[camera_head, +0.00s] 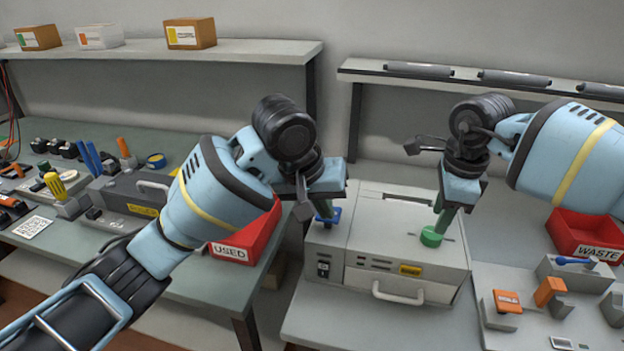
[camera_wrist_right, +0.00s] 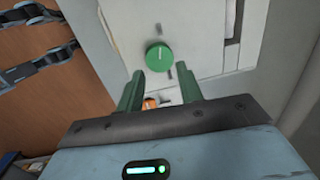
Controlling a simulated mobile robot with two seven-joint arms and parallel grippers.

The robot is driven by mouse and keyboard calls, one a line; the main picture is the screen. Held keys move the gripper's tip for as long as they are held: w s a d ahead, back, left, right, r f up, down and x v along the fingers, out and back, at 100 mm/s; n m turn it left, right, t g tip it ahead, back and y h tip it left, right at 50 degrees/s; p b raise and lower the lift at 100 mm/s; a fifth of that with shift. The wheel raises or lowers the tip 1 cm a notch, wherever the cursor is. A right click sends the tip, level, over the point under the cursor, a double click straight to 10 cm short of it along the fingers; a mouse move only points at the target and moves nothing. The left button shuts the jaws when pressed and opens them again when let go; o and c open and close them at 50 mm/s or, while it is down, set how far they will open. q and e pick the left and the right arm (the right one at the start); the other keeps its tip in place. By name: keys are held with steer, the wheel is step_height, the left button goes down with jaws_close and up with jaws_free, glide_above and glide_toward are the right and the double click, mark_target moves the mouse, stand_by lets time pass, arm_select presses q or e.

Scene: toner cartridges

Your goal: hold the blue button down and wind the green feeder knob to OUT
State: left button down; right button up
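The green feeder knob (camera_head: 432,239) is a round disc on top of the pale grey machine (camera_head: 370,232), towards its right. It also shows in the right wrist view (camera_wrist_right: 159,57), face on, just beyond my fingertips. My right gripper (camera_head: 441,222) points down above the knob; the right wrist view shows its green fingers (camera_wrist_right: 160,78) apart, with nothing gripped. The blue button (camera_head: 331,217) is at the machine's top left. My left gripper (camera_head: 324,212) is directly over it, its tips at or very near it; contact and finger opening cannot be told. Knob markings are unreadable.
A red USED bin (camera_head: 243,240) stands left of the machine, and a red WASTE bin (camera_head: 590,238) right of it. A grey panel (camera_head: 540,305) with orange parts is front right. The left bench (camera_head: 190,285) holds tools and a grey unit. Shelves run behind.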

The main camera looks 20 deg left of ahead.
arm_select(q)
step_height(320, 180, up, 5)
steer(key=w+a, duration=0.1)
steer(key=a, duration=0.2)
steer(key=shift+x, duration=3.5)
steer(key=shift+w+d+f, duration=0.1)
steer(key=shift+f, duration=0.55)
arm_select(e)
steer(key=shift+r, duration=0.4)
arm_select(q)
steer(key=shift+f, duration=0.45)
arm_select(e)
steer(key=shift+r, duration=0.2)
arm_select(q)
steer(key=shift+f+p, duration=0.3)
steer(key=shift+f, duration=0.1)
arm_select(e)
steer(key=shift+r, duration=0.1)
steer(key=shift+o, duration=0.3)
